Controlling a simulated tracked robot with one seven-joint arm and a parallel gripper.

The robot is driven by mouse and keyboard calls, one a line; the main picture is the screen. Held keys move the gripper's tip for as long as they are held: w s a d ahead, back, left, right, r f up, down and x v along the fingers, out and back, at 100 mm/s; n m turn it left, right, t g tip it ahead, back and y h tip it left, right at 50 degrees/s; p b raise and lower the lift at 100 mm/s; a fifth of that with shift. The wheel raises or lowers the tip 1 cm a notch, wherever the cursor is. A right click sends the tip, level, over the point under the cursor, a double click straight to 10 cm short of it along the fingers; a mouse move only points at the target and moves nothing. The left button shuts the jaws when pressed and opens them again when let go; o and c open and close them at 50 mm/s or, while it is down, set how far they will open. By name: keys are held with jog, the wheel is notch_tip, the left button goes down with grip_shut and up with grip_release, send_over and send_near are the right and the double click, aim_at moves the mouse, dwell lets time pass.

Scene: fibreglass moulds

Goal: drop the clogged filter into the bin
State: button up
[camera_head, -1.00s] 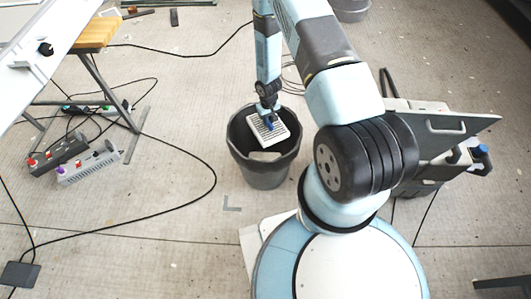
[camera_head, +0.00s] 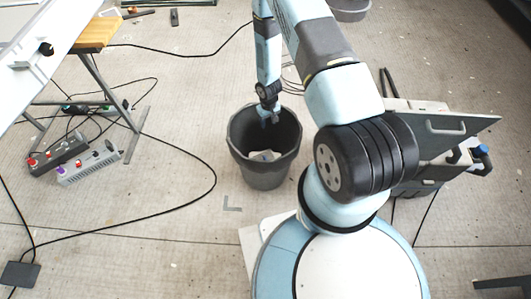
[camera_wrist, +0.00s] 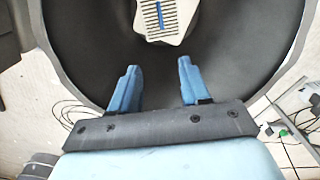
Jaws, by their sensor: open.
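The dark grey bin (camera_head: 264,175) stands on the floor in the head view, and its dark inside wall (camera_wrist: 75,30) fills much of the wrist view. The clogged filter (camera_wrist: 160,18), a pale slatted piece with a blue strip, lies inside the bin in the wrist view. In the head view a pale shape (camera_head: 265,156) shows low in the bin; I cannot tell the filter from other contents there. My gripper (camera_head: 269,119) is over the bin's opening. In the wrist view its two blue fingers (camera_wrist: 156,80) are apart with nothing between them.
A wooden-topped table (camera_head: 95,35) stands at the upper left, with power strips (camera_head: 88,163) and loose cables on the floor below. A dark cart (camera_head: 440,130) stands at the right. Another grey bucket (camera_head: 350,8) is at the top edge. Floor left of the bin is mostly clear.

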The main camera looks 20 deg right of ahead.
jog(key=shift+r, duration=0.1)
notch_tip(320, 180, up, 14)
jog(key=shift+f, duration=0.25)
dwell(0.4)
dwell(0.4)
